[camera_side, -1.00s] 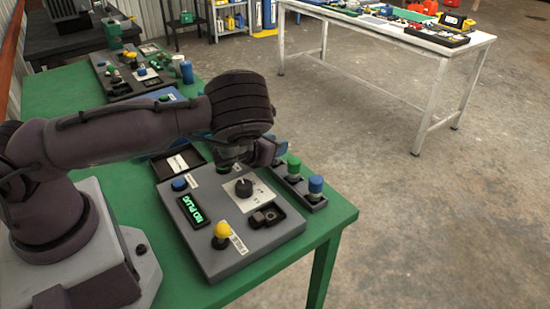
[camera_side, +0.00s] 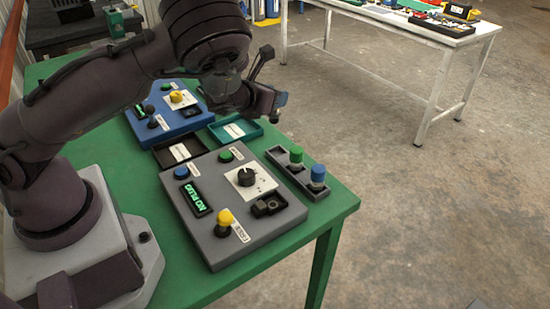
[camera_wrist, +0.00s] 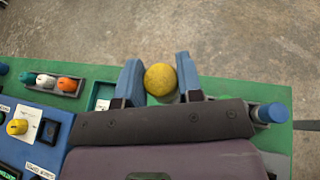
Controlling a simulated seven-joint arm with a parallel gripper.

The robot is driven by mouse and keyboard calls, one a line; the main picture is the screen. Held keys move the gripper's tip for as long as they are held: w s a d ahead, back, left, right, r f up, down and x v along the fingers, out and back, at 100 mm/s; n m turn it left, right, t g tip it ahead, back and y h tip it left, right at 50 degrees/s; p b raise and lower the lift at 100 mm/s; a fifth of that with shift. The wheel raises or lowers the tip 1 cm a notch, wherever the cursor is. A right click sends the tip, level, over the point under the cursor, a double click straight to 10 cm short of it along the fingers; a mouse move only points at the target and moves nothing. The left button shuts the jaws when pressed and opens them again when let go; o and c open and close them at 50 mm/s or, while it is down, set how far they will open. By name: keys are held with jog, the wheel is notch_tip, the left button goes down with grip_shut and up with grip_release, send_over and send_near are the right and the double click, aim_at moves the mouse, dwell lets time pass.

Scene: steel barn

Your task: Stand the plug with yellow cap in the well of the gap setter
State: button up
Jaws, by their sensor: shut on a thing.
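My gripper (camera_side: 268,82) is raised above the table's far right edge, behind the grey box. In the wrist view its blue fingers (camera_wrist: 160,82) are shut on the plug with the yellow cap (camera_wrist: 161,78); its round cap shows between them. I cannot make out this plug in the side view. The grey box (camera_side: 220,250) has a display reading "NO PLUG", a black dial on a white plate and a dark recessed well (camera_side: 268,206) at its right. Its labels are too small to read, so I cannot confirm it is the gap setter.
A dark rack (camera_side: 297,184) beside the grey box holds a green-capped plug (camera_side: 296,155) and a blue-capped plug (camera_side: 318,174); its far end is empty. A yellow knob (camera_side: 225,217) rises from the grey box. A blue box (camera_side: 170,125) and two shallow trays (camera_side: 236,130) lie behind.

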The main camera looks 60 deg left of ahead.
jog(key=s+d+m+g+h, duration=0.5)
jog(key=s+d+m+h, duration=0.7)
jog(key=d+m+h, duration=0.3)
jog(key=shift+n+y, duration=0.3)
jog(key=shift+n, duration=0.3)
jog(key=shift+w+d+f, duration=0.1)
jog(key=shift+d+f, duration=0.1)
jog(key=shift+f, duration=1)
jog(key=shift+w+d+f, duration=0.1)
jog(key=shift+d+f, duration=0.1)
jog(key=shift+f, duration=0.95)
jog(key=shift+d+f, duration=0.2)
jog(key=shift+f, duration=1)
jog(key=shift+f, duration=0.15)
jog(key=o, duration=0.9)
